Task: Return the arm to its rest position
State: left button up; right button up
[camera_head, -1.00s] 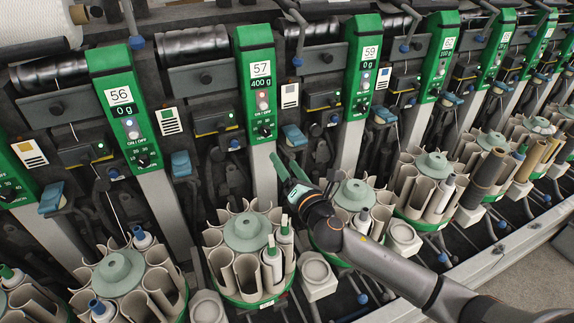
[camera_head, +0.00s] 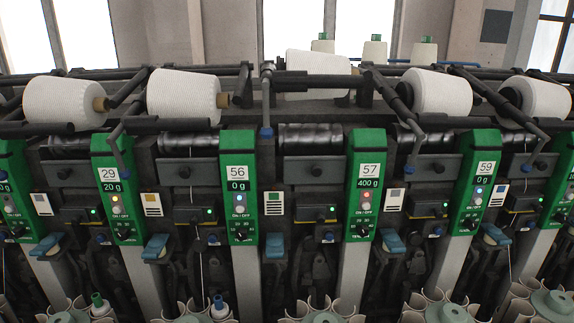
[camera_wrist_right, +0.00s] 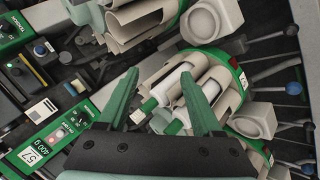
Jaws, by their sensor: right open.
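My right gripper (camera_wrist_right: 159,74) shows in the right wrist view, with two green fingers spread apart. It is open and nothing is clamped between the fingers. Behind the fingers is a round magazine (camera_wrist_right: 212,48) with grey pockets. It holds white bobbins with green tips, one of them (camera_wrist_right: 160,90) seen between the fingers. The distance from fingers to bobbins is hard to tell. Unit 57's green panel (camera_wrist_right: 45,150) lies at the lower left of that view. Neither arm shows in the head view.
The head view faces a row of winder units, with the unit 57 panel (camera_head: 367,185) and unit 56 panel (camera_head: 239,187). White yarn cones (camera_head: 184,95) sit on dark arms above. Magazines (camera_head: 446,312) stand along the bottom edge. Thin levers (camera_wrist_right: 283,35) stick out at the wrist view's right.

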jog(key=s+a+f+m+g+y, duration=0.1)
jog(key=s+m+g, duration=0.25)
jog(key=s, duration=0.45)
jog(key=s+a+f+m+g+y, duration=0.15)
jog(key=s+m, duration=0.25)
jog(key=s, duration=0.4)
jog(key=w+a+f+t+y, duration=0.1)
jog(key=w+a+f+t, duration=0.1)
jog(key=f, duration=0.3)
jog(key=w+a+f+t+y, duration=0.1)
jog(key=w+a+f+t, duration=0.1)
jog(key=f, duration=0.4)
jog(key=shift+f+t, duration=0.25)
jog(key=shift+t, duration=0.15)
jog(key=shift+w, duration=0.1)
